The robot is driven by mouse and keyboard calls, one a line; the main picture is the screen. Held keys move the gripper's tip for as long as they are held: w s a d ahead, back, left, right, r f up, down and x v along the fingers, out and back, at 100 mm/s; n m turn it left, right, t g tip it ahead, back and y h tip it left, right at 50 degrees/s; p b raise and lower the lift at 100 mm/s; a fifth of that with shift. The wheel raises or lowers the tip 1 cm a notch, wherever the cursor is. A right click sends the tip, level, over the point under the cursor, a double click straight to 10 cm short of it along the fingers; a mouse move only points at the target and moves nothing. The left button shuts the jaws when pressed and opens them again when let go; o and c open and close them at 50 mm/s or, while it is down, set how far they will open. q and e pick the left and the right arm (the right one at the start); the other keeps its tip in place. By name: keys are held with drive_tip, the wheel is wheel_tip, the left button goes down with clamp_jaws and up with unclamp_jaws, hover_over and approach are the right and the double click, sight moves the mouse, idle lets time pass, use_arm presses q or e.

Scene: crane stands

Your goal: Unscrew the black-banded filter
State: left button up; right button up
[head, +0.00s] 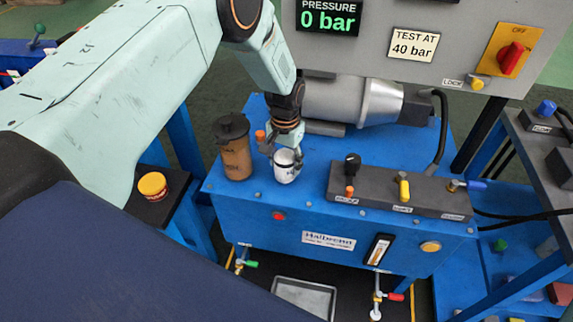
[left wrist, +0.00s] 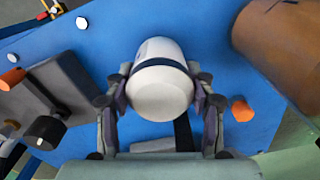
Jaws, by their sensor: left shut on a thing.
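The black-banded filter (head: 286,168) is a small white canister with a dark band, upright on top of the blue power unit (head: 300,215). In the left wrist view the white filter (left wrist: 160,90) sits between the fingers, its rounded white end toward the camera and a dark band behind it. My left gripper (head: 284,158) comes down from above and is shut on the filter, with one finger on each side (left wrist: 161,102). The filter's lower end is partly hidden. My right gripper is not in view.
A brown canister with a black cap (head: 235,148) stands close left of the filter. An orange knob (head: 260,136) is beside my gripper. A dark valve block (head: 398,190) with levers lies to the right. A silver motor (head: 345,100) is behind. A metal tray (head: 304,298) lies below.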

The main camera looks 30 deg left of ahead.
use_arm(q)
drive_tip(key=shift+w+a+r, duration=0.1)
drive_tip(key=shift+w+r, duration=0.1)
drive_tip(key=shift+w, duration=0.05)
drive_tip(key=n+p, duration=0.1)
drive_tip(key=n, duration=0.3)
drive_tip(key=shift+n, duration=0.6)
drive_tip(key=n+p, duration=0.1)
drive_tip(key=n, duration=0.4)
drive_tip(key=shift+p, duration=0.3)
drive_tip(key=o, duration=0.8)
drive_tip(key=shift+c, duration=0.2)
drive_tip(key=o, duration=0.5)
drive_tip(key=shift+s, duration=0.2)
drive_tip(key=shift+o, duration=0.2)
drive_tip(key=shift+f, duration=0.1)
drive_tip(key=shift+c, duration=0.8)
